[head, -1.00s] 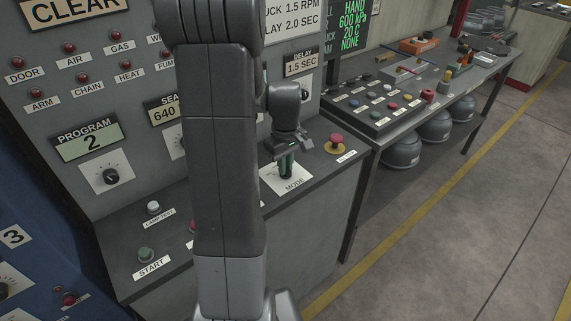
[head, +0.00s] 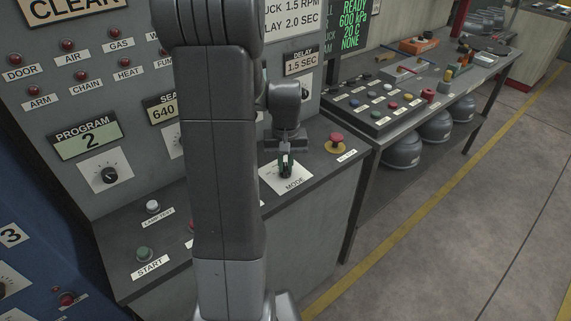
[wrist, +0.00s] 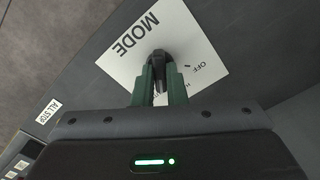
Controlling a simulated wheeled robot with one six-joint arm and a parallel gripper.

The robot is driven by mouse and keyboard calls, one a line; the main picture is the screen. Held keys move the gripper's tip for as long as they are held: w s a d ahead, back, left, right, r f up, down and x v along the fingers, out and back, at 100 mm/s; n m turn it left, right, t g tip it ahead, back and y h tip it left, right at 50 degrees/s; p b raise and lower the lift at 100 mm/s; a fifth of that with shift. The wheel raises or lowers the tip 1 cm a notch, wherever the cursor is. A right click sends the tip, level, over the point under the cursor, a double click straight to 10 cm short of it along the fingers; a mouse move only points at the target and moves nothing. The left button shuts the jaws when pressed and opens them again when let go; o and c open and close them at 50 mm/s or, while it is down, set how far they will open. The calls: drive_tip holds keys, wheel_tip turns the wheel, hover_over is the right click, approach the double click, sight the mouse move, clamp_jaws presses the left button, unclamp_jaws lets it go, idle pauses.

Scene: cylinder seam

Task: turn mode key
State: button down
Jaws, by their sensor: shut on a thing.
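The MODE plate (head: 303,177) is a white label on the sloped desk of the grey console. The dark mode key (wrist: 157,56) stands up from this plate in the wrist view. My gripper (wrist: 159,75) has its green fingers shut on the key from above. In the head view my gripper (head: 286,164) is over the plate and hides most of the key. The wrist view shows OFF and part of another marking beside the key. The key's exact pointing is hard to tell.
A red mushroom button (head: 335,140) on a yellow base sits right of the plate. A START button (head: 145,254) and a white button (head: 153,207) are at the left of the desk. A green-text screen (head: 356,22) now reads READY. A workbench (head: 480,78) stands at right.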

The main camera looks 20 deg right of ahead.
sight(285, 167)
drive_tip(key=shift+m, duration=1)
drive_tip(key=shift+r, duration=0.1)
drive_tip(key=c, duration=1.5)
unclamp_jaws()
drive_tip(key=shift+o, duration=0.2)
wheel_tip(285, 167, up, 14)
drive_tip(key=shift+b, duration=0.3)
drive_tip(key=shift+f, duration=0.25)
